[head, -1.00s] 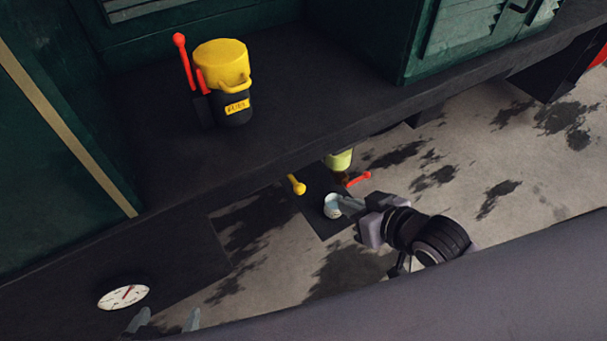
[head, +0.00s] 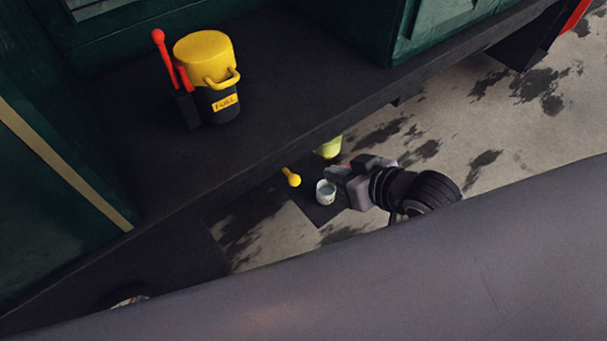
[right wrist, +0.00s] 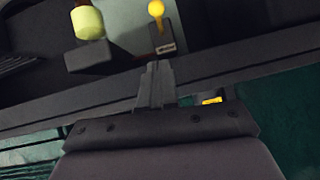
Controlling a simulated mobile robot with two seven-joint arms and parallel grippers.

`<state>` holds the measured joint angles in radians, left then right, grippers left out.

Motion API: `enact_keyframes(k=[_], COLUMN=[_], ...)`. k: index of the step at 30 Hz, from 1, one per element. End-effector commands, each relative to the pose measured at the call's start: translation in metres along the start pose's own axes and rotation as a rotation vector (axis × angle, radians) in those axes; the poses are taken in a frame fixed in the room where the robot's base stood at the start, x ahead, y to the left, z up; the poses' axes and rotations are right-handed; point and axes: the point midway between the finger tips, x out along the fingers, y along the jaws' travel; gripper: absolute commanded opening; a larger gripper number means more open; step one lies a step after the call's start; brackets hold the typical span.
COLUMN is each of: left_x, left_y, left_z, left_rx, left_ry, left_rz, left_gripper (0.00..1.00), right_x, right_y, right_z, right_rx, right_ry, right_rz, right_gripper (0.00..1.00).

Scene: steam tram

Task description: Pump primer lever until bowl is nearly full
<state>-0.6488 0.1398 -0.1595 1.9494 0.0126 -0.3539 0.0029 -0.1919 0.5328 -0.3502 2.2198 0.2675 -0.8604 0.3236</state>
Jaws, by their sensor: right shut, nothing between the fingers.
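A lever with a yellow ball knob (head: 292,178) sticks out below the dark ledge; it also shows in the right wrist view (right wrist: 156,8) on a dark block with a small label that I cannot read. Beside it is a pale yellow-green bowl-like vessel (head: 328,148), seen also in the right wrist view (right wrist: 88,22); its contents are hidden. A small white cup (head: 326,192) with a bluish inside is just left of my right gripper (head: 341,172). That gripper is shut and empty, its fingers pointing toward the yellow lever without visibly touching it. My left gripper is out of view.
A yellow-topped FUEL can (head: 205,72) stands on the dark ledge (head: 290,90) beside a red-knobbed lever (head: 162,60). The ledge edge runs above my right gripper. A white dial (head: 128,299) is mostly hidden at lower left. Stained grey floor (head: 500,130) is open on the right.

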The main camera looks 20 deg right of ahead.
Motion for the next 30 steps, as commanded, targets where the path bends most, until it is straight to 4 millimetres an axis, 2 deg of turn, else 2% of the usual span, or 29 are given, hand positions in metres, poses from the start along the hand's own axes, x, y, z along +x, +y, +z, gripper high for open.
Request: enact_keyframes(k=[5, 21, 24, 30], left_x=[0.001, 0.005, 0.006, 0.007], left_y=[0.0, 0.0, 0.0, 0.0], left_z=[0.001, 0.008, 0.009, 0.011], left_rx=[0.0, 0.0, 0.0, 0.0], left_ry=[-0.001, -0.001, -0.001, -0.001], left_rz=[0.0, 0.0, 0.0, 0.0], left_gripper=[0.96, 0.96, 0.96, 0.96], right_x=[0.017, 0.101, 0.111, 0.124], right_y=[0.0, 0.0, 0.0, 0.0], right_z=[0.0, 0.0, 0.013, 0.026], right_rx=[0.001, 0.0, 0.002, -0.001], right_ry=[0.001, 0.0, -0.003, -0.001], right_rz=[0.0, 0.0, 0.0, 0.0], right_gripper=[0.0, 0.0, 0.0, 0.0])
